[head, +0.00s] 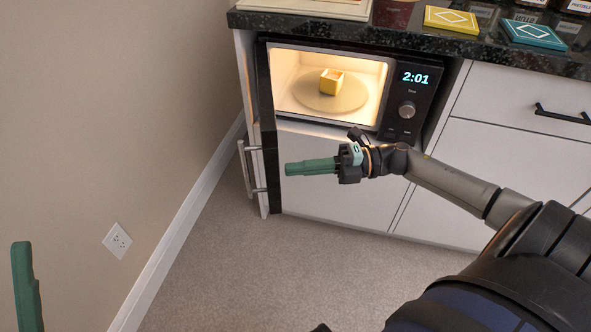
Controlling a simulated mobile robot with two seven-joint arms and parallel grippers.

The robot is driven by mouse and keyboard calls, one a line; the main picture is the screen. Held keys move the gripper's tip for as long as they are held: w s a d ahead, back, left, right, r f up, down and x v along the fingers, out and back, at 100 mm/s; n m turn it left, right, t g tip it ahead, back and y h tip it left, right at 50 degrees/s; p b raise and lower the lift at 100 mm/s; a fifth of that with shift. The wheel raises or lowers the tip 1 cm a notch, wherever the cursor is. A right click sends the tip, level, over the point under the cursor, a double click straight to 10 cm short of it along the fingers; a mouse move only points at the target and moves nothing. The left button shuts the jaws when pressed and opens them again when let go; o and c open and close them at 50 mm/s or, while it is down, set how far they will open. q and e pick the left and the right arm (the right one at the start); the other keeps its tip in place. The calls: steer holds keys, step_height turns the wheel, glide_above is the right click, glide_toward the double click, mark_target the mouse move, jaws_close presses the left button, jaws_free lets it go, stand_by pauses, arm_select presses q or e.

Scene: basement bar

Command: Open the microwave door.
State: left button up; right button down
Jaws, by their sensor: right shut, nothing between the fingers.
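The microwave (425,105) sits in the cabinet under the counter, lit inside, with its clock showing 2:01. Its dark door (267,150) stands swung wide open on the left side and shows nearly edge-on. A metal bar handle (243,165) shows just left of the door. Inside, a small yellow box-like item (332,82) rests on the round turntable (310,98). My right gripper (287,169) is shut and empty, its green fingers pointing left, close to the door's inner side; contact is unclear. Part of my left gripper (25,285) shows at the lower left edge; its opening is unclear.
A dark stone counter (400,40) runs above, with a yellow box (451,20) and a teal box (534,34) on it. White drawers (520,110) stand at the right. A wall with an outlet (117,240) bounds the left. The carpet (250,270) in front is clear.

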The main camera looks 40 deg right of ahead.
steer(key=shift+w+a, duration=0.2)
steer(key=shift+a, duration=0.2)
